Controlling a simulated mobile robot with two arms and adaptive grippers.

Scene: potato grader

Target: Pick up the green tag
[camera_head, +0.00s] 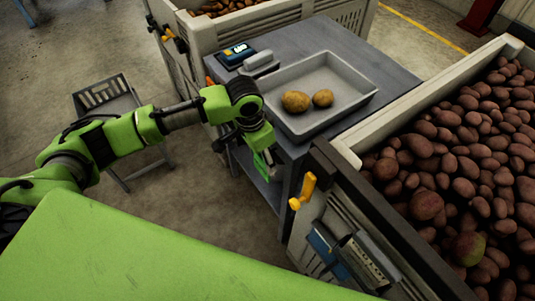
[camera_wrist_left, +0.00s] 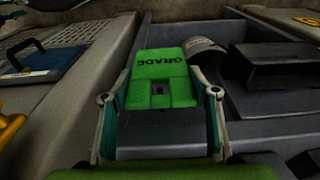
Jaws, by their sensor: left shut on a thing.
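The green tag (camera_wrist_left: 160,65) is a flat plate with the dark word GRADE on it and a small slot. In the left wrist view it lies between the two fingers of my left gripper (camera_wrist_left: 160,95), which is shut on it. In the head view my left gripper (camera_head: 266,160) points down just off the left front edge of the grey table (camera_head: 330,47). A bit of green tag (camera_head: 262,166) shows at its fingers there. My right gripper is in neither view.
A grey tray (camera_head: 350,92) with two potatoes (camera_head: 296,101) stands on the table, near a blue scale (camera_head: 236,54). A large crate (camera_head: 352,145) of reddish potatoes is at the right. Another potato crate (camera_head: 240,28) is behind.

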